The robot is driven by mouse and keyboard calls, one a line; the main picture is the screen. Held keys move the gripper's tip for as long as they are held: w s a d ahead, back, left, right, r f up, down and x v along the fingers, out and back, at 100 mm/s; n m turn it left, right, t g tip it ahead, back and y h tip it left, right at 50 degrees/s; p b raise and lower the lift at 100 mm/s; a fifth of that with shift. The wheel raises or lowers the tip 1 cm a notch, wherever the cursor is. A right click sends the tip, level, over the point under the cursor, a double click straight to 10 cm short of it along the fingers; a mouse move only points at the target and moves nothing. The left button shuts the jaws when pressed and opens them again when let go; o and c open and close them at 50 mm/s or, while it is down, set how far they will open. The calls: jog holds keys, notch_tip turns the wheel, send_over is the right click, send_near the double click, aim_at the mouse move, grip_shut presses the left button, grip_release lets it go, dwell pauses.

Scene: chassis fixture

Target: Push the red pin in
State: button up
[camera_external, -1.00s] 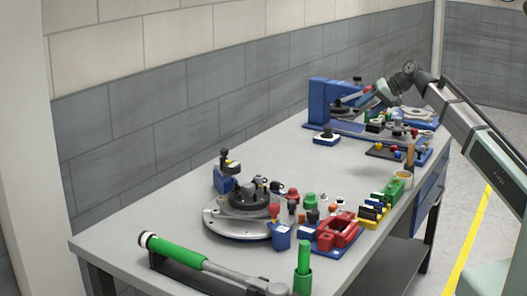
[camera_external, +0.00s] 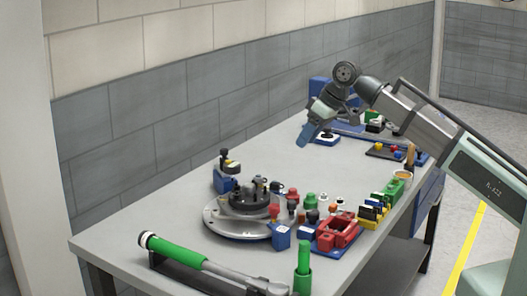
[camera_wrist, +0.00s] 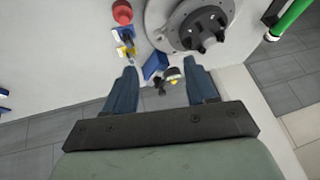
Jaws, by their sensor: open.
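Several red parts are in view, and I cannot tell for sure which is the red pin. In the external view, a small red-topped piece (camera_external: 274,210) stands at the front of the round grey fixture (camera_external: 222,226), and a red knob (camera_external: 293,194) is behind it to the right. In the wrist view a round red part (camera_wrist: 122,12) shows at the top, left of the fixture's dark hub (camera_wrist: 196,28). My gripper (camera_external: 308,135) is above the far part of the bench, apart from these parts. Its blue fingers (camera_wrist: 163,84) are spread and empty.
A blue block with a black and yellow top (camera_external: 225,178) stands left of the fixture. A red bracket on a blue base (camera_external: 338,235) and green holder (camera_external: 397,185) line the right edge. A green-handled tool (camera_external: 175,250) lies in front. The bench middle is clear.

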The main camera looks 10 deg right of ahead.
aim_at(274, 202)
jog(key=s+a+r+n+h, duration=0.1)
jog(key=s+a+n, duration=0.45)
jog(key=s, duration=1.05)
jog(key=shift+m, duration=0.55)
jog(key=x, duration=0.4)
jog(key=a+x, duration=0.1)
jog(key=x, duration=0.9)
jog(key=shift+s+a+r, duration=0.15)
jog(key=shift+s+a, duration=0.05)
jog(key=shift+a, duration=0.1)
jog(key=shift+c, duration=0.5)
grip_shut()
